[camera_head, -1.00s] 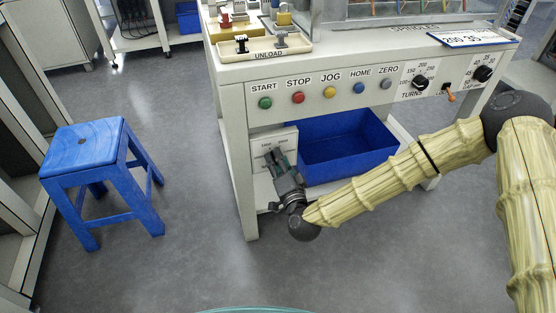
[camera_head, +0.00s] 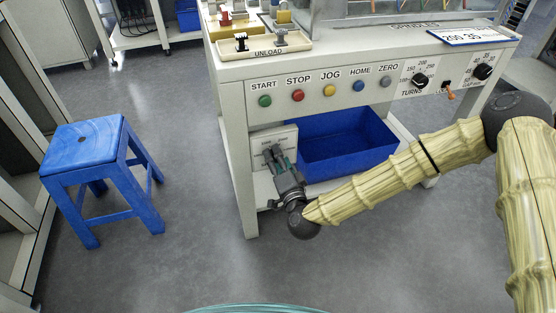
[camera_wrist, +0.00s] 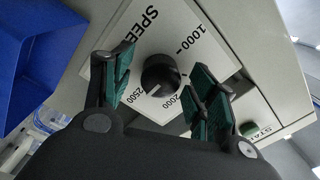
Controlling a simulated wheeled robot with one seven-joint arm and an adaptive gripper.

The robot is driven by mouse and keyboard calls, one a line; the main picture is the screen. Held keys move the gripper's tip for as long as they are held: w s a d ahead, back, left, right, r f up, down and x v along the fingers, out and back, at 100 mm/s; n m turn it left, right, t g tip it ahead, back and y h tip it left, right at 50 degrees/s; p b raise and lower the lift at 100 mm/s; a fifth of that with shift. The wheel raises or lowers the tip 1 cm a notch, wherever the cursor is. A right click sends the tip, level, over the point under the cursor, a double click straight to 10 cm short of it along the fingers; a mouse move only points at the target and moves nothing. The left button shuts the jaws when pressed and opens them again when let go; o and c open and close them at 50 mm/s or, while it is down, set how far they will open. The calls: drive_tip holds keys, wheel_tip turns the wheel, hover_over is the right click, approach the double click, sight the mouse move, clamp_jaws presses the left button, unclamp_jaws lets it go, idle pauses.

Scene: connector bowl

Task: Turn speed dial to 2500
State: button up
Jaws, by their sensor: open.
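The speed dial (camera_wrist: 160,74) is a round black knob on a white plate (camera_wrist: 205,62) marked SPEED, 1000, 2000 and 2500.
A blue bin (camera_head: 345,147) stands on the shelf just right of the plate. The panel above carries several push buttons, the TURNS dial (camera_head: 419,80), an orange-tipped lever (camera_head: 450,93) and another dial (camera_head: 483,72). A blue stool (camera_head: 85,150) stands at left on open floor.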

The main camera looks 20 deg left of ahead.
drive_tip(key=v, duration=1.2)
idle(0.4)
drive_tip(key=s+d+f+n+g+h, duration=0.2)
drive_tip(key=s+d+f+g, duration=0.3)
drive_tip(key=f, duration=0.5)
drive_tip(key=s+d+f+n+g+h, duration=0.25)
drive_tip(key=s+d+f, duration=0.4)
drive_tip(key=f, duration=0.35)
drive_tip(key=s+d+f+g+h, duration=0.35)
drive_tip(key=s+d, duration=0.45)
drive_tip(key=d, duration=0.4)
drive_tip(key=s+d+f+g+h, duration=0.2)
drive_tip(key=s+d+g, duration=0.2)
drive_tip(key=s+d, duration=0.55)
wheel_tip(320, 180, up, 33)
drive_tip(key=w+d+p, duration=0.2)
drive_tip(key=p, duration=3.1)
drive_tip(key=shift+w+f+n, duration=0.2)
drive_tip(key=shift+w+n, duration=0.05)
drive_tip(key=shift+n, duration=0.2)
drive_tip(key=shift+d, duration=0.15)
